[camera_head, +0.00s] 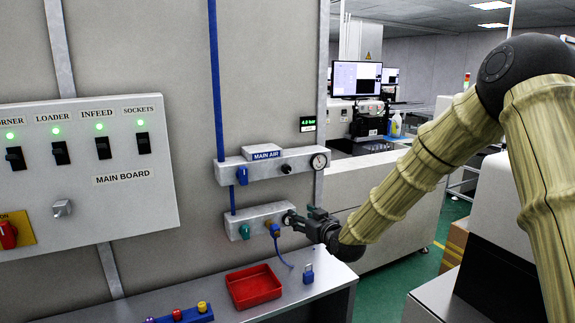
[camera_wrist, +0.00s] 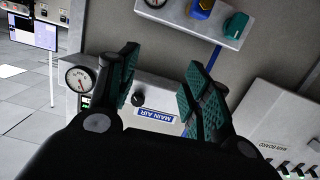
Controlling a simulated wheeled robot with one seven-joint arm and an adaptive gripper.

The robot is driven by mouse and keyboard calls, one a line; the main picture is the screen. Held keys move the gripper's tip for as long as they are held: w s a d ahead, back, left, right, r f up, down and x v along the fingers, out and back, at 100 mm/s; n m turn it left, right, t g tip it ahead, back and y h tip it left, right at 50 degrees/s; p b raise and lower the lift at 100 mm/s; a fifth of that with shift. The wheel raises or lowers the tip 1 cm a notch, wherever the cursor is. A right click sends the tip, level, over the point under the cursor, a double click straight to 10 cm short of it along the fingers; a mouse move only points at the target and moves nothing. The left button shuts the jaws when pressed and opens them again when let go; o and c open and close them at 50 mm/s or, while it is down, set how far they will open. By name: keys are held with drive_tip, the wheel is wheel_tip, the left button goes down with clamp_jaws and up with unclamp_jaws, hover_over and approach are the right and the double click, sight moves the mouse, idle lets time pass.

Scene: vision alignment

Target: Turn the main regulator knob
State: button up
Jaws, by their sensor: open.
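The main air unit (camera_head: 225,172) is a grey wall block with a "MAIN AIR" label, a blue handle (camera_head: 242,175) at its left and a round gauge (camera_head: 319,161) at its right. A small black knob (camera_head: 286,168), which looks like the regulator knob, sits between them. In the wrist view the black knob (camera_wrist: 138,99) shows between my fingers, near the left one, with the gauge (camera_wrist: 79,79) left of it. My gripper (camera_head: 300,215) is open and empty, below the knob, in front of the lower block's right end. I see no contact with the knob.
The lower block (camera_head: 260,219) carries a teal knob (camera_head: 245,231) and a blue-and-yellow fitting with a hose. A red tray (camera_head: 253,287) and a blue padlock (camera_head: 308,273) are on the bench below. The main board (camera_head: 80,180) is at left. A small display (camera_head: 307,124) hangs above the gauge.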

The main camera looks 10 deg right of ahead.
drive_tip(key=t, duration=0.2)
approach(288, 170)
drive_tip(key=shift+n+y, duration=0.3)
drive_tip(key=p+x, duration=0.4)
drive_tip(key=x, duration=0.5)
drive_tip(key=shift+w+f+p, duration=0.15)
drive_tip(key=shift+w+p, duration=0.25)
drive_tip(key=c, duration=1)
